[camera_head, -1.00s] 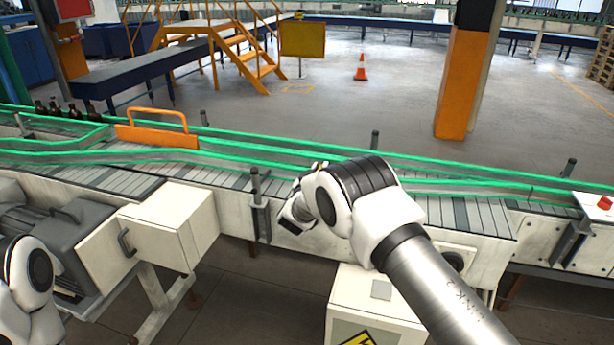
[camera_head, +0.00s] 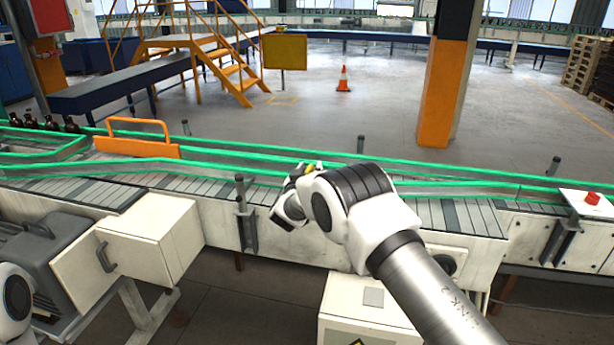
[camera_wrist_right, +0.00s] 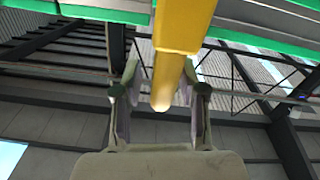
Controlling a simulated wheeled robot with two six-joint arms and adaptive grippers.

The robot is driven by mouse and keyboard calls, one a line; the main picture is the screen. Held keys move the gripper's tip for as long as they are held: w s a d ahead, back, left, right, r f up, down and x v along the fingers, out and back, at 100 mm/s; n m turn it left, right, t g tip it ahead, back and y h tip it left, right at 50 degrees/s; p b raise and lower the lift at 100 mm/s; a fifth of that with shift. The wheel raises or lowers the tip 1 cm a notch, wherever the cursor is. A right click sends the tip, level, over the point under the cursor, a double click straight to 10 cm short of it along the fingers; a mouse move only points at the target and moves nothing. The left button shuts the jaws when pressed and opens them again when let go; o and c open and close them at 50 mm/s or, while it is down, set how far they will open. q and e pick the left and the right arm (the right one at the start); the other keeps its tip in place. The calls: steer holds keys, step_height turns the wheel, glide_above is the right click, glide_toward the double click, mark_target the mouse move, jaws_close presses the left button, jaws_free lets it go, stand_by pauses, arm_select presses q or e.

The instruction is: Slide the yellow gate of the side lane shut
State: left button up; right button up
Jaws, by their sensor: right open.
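A yellow bar (camera_wrist_right: 182,30), apparently part of the yellow gate, runs down from the top of the right wrist view. Its rounded end lies between the two fingers of my right gripper (camera_wrist_right: 160,78). The fingers stand apart on either side of it, with gaps visible. In the head view only a small yellow bit (camera_head: 310,168) shows behind my right wrist, by the green rail. The rest of the gate is hidden there by my arm. My left gripper is out of view; only part of my left arm shows at the lower left.
The conveyor (camera_head: 457,215) with green rails crosses the view. An orange plate with a loop handle (camera_head: 137,147) stands across it at the left, near several dark bottles (camera_head: 50,123). A post (camera_head: 240,205) stands at the near edge, left of my right wrist.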

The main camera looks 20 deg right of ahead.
steer(key=v, duration=1.1)
steer(key=shift+d, duration=0.2)
steer(key=shift+f, duration=0.1)
steer(key=s+d+f+n+g+y+b, duration=0.1)
steer(key=s+d+f+n+g+y, duration=0.2)
steer(key=s+f, duration=0.95)
steer(key=s+d+f+n+g+y+b, duration=0.1)
steer(key=s+f+g+y, duration=0.3)
steer(key=s+f, duration=0.9)
steer(key=s+a+f+g+y, duration=0.1)
steer(key=s+f+g, duration=0.3)
steer(key=s, duration=0.8)
steer(key=s+a+f+g+y, duration=0.2)
steer(key=s+f+g, duration=0.1)
steer(key=s, duration=0.9)
steer(key=shift+f+g+y, duration=0.3)
steer(key=shift+f+g, duration=0.1)
steer(key=shift+f, duration=0.4)
